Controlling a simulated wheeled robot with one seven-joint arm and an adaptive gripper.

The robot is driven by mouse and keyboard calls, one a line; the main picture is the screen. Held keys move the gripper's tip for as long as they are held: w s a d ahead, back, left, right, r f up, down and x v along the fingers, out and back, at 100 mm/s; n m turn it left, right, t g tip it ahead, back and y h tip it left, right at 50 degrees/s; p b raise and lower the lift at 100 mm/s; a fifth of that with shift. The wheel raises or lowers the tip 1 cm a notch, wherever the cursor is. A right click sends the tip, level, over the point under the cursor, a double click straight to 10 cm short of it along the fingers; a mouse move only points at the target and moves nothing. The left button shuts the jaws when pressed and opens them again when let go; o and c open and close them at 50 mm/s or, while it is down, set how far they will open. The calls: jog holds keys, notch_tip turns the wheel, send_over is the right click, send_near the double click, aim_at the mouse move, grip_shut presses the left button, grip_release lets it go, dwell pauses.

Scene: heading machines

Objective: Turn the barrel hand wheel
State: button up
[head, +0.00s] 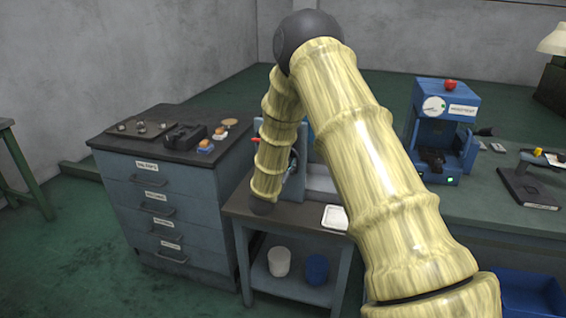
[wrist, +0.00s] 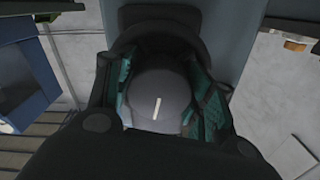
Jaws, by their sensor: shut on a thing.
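The barrel hand wheel (wrist: 172,117) is a round dark grey knob with a short pale line on its face, in the middle of the wrist view. The line stands nearly upright and leans slightly right at its top. My gripper (wrist: 163,90) is shut on it, with a teal-padded finger on its left and right sides. Behind it a dark round collar sits on a grey-blue upright panel. In the head view my arm hides the wheel and most of the blue-grey machine (head: 310,140) on its small bench.
A white tray (head: 335,217) lies on the small bench, with a white bucket (head: 279,261) and a blue bucket (head: 316,268) below. A drawer cabinet (head: 150,200) stands left. A blue machine (head: 450,98) with a red knob stands on the right bench.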

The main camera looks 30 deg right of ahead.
jog(key=shift+a+n, duration=0.1)
jog(key=shift+n, duration=0.5)
jog(key=o, duration=1)
jog(key=shift+o, duration=0.2)
jog(key=v, duration=1.2)
jog(key=shift+f, duration=0.15)
